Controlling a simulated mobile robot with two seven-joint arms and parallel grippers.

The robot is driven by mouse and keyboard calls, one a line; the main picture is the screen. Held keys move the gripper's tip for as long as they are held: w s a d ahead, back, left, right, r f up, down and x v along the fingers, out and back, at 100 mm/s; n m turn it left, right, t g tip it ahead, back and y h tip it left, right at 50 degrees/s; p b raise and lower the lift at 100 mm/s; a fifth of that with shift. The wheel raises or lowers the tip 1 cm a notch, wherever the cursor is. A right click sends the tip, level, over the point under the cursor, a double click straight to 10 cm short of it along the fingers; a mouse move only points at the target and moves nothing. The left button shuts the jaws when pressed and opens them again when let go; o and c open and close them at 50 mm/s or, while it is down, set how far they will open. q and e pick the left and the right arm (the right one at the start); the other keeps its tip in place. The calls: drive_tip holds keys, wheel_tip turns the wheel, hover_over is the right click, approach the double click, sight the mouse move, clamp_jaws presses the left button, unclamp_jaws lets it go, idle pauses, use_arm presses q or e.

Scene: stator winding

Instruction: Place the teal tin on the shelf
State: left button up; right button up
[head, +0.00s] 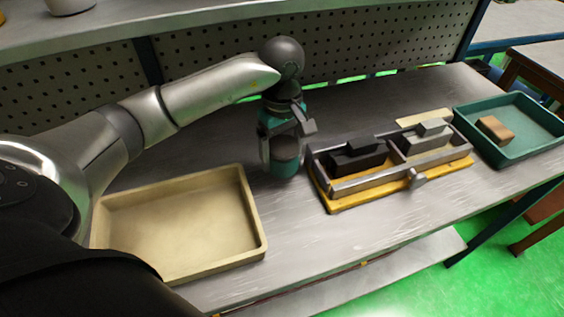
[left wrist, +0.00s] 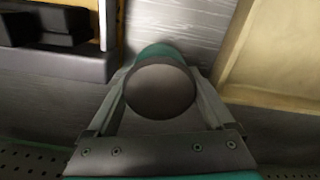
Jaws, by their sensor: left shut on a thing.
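The teal tin (head: 284,168), with a grey top, is upright at the middle of the bench, between the beige tray and the yellow-based fixture. My left gripper (head: 284,148) reaches down over it and is shut on it, one finger on each side. In the left wrist view the tin's round grey top (left wrist: 160,90) shows between the two fingers, with a teal edge beyond. I cannot tell whether its bottom touches the bench. The shelf (head: 220,20) runs along the back above the pegboard. My right gripper is not in view.
The empty beige tray (head: 258,222) lies left of the tin. The fixture (head: 340,200) holds black and grey blocks. A teal tray (head: 535,145) with a brown block stands at the right. A pale container (head: 70,5) stands on the shelf's left; the shelf's middle looks clear.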

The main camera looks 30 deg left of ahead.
sight(282, 164)
use_arm(q)
drive_tip(key=shift+f, duration=1.75)
drive_tip(key=shift+b, duration=0.3)
drive_tip(key=shift+f, duration=0.2)
drive_tip(key=o, duration=1.5)
drive_tip(key=shift+o, duration=0.2)
drive_tip(key=shift+r, duration=0.15)
